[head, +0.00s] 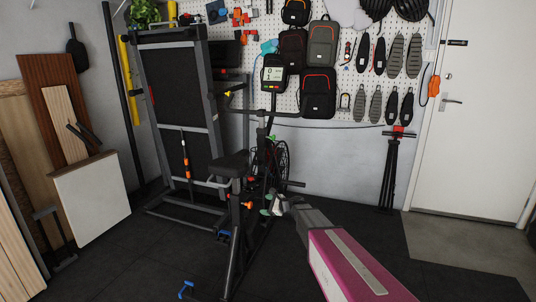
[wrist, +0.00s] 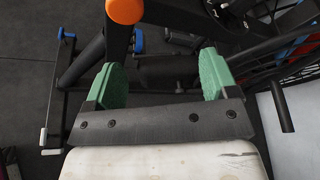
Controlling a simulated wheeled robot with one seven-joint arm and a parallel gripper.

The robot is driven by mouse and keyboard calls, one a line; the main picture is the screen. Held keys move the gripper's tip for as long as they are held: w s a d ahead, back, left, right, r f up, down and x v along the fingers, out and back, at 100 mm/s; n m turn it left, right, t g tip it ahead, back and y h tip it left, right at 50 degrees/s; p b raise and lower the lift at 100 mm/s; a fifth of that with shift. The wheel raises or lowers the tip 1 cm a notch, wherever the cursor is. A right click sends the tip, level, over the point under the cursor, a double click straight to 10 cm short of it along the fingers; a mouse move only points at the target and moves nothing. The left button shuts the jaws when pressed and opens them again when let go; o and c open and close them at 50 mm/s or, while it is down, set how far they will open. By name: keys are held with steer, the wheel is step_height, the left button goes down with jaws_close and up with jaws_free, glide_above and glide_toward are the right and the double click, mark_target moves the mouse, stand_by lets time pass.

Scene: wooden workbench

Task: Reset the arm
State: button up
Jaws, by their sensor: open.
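My gripper (head: 270,203) is at the end of my pink and grey arm, low beside the exercise bike (head: 236,165) in the head view. In the wrist view, my gripper (wrist: 162,75) shows two green finger pads set wide apart. The gripper is open, and I see nothing held between the pads. Black bike frame parts and an orange knob (wrist: 126,10) lie beyond the fingers. I cannot tell how close the pads are to the frame.
A folded treadmill (head: 180,110) stands behind the bike. Wooden boards and a white panel (head: 92,199) lean at left. Backpacks (head: 318,93) and shoe soles hang on the pegboard. A black stand (head: 391,168) is near the white door (head: 478,110).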

steer(key=s+d+f+n+g+h, duration=0.1)
steer(key=s+d+n+h, duration=0.3)
steer(key=s, duration=0.7)
steer(key=s+d+f+n+g+h, duration=0.1)
steer(key=s+d+n+g+h, duration=0.3)
steer(key=s+d+n, duration=0.4)
steer(key=s+d+n+g+h, duration=0.2)
steer(key=s+d+n+h, duration=0.2)
steer(key=s, duration=1.1)
steer(key=d+n, duration=0.1)
steer(key=d, duration=0.2)
steer(key=shift+d+f+n+g+h, duration=0.3)
steer(key=shift+d+f+n, duration=0.1)
